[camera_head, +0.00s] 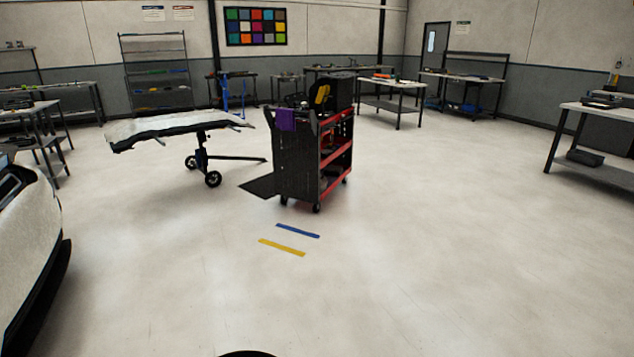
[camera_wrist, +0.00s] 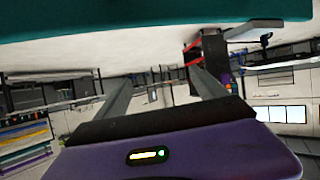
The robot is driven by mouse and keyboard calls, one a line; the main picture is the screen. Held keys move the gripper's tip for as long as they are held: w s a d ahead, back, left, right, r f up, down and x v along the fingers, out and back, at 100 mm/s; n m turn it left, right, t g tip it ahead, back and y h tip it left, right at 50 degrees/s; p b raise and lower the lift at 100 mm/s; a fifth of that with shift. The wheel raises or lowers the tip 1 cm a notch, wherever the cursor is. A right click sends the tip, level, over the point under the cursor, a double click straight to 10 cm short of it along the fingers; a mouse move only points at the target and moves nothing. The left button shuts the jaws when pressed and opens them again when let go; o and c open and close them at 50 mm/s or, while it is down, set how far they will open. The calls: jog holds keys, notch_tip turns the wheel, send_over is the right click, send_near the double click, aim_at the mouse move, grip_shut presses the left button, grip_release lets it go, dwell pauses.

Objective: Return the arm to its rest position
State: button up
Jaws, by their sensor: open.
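My gripper (camera_wrist: 163,73) shows in the wrist view, its two grey fingers spread apart with nothing between them. The wrist picture is upside down, with the pale floor above and the room's walls and shelves below. My arm and gripper do not show in the head view, so the arm's full pose cannot be told.
A black and red tool cart (camera_head: 305,155) stands mid-room beside a wheeled stand holding a pale panel (camera_head: 175,127). A white car (camera_head: 28,240) is at the left edge. Workbenches (camera_head: 600,112) line the walls. Blue and yellow strips lie on otherwise clear floor ahead.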

jog(key=s+a+r+n+y, duration=0.1)
jog(key=s+a+r, duration=0.4)
jog(key=s, duration=0.7)
jog(key=s+a+r+t+y+p, duration=0.1)
jog(key=s+a+r, duration=0.4)
jog(key=s, duration=0.7)
jog(key=s+a+r+n+t+y+p, duration=0.1)
jog(key=s+a+r, duration=0.4)
jog(key=s, duration=0.7)
jog(key=shift+r+n+y, duration=0.3)
jog(key=shift+r, duration=0.35)
